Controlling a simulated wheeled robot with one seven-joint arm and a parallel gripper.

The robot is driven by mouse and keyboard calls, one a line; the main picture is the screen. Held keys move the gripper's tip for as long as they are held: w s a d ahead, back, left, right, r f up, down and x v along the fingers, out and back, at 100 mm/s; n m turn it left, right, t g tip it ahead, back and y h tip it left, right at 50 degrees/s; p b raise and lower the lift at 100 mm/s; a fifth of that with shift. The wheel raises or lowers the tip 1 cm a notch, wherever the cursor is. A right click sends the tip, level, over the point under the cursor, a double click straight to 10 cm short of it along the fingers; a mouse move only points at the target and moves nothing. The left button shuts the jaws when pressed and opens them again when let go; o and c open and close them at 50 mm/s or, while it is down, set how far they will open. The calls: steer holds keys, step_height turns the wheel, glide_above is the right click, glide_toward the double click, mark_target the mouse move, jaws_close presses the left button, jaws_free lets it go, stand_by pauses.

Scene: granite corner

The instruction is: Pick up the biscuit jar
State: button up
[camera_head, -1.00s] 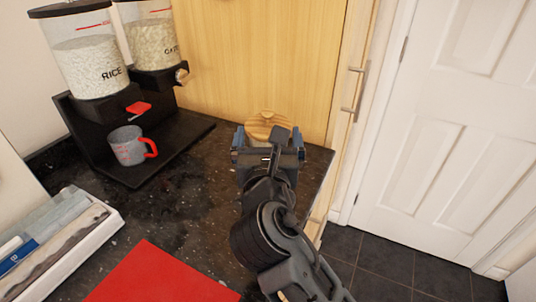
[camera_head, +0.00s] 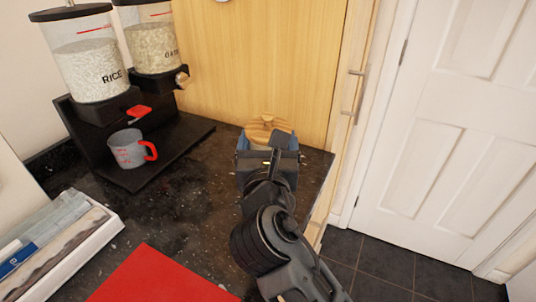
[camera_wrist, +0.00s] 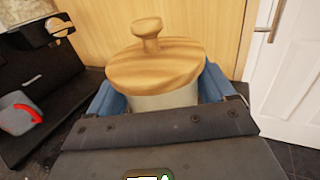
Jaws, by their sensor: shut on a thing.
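The biscuit jar has a round wooden lid with a knob and a pale body; its lid (camera_head: 270,131) shows just beyond my gripper in the head view. In the wrist view the jar (camera_wrist: 162,99) stands upright between the blue fingers. My gripper (camera_head: 268,148) is shut on the jar, with a finger on each side of its body below the lid. The gripper hides the jar's lower part, so I cannot tell whether its base touches the counter.
A black dispenser stand (camera_head: 160,150) holds rice and oats containers, with a grey mug (camera_head: 126,149) on its base. A red mat (camera_head: 155,278) and a white tray (camera_head: 75,250) lie nearer. The counter's right edge is close to my gripper. A wooden panel (camera_head: 255,60) stands behind.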

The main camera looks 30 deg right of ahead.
mark_target(270, 122)
steer(key=shift+r, duration=0.1)
steer(key=shift+r, duration=0.45)
step_height(270, 122, up, 4)
steer(key=shift+d+f+p, duration=0.15)
steer(key=shift+f+p, duration=0.1)
steer(key=shift+p, duration=0.25)
steer(key=s+d+r+p, duration=0.2)
steer(key=s+d+r, duration=0.2)
steer(key=d, duration=0.6)
step_height(270, 122, up, 3)
steer(key=shift+s+d+f, duration=0.15)
steer(key=shift+s+f, duration=0.05)
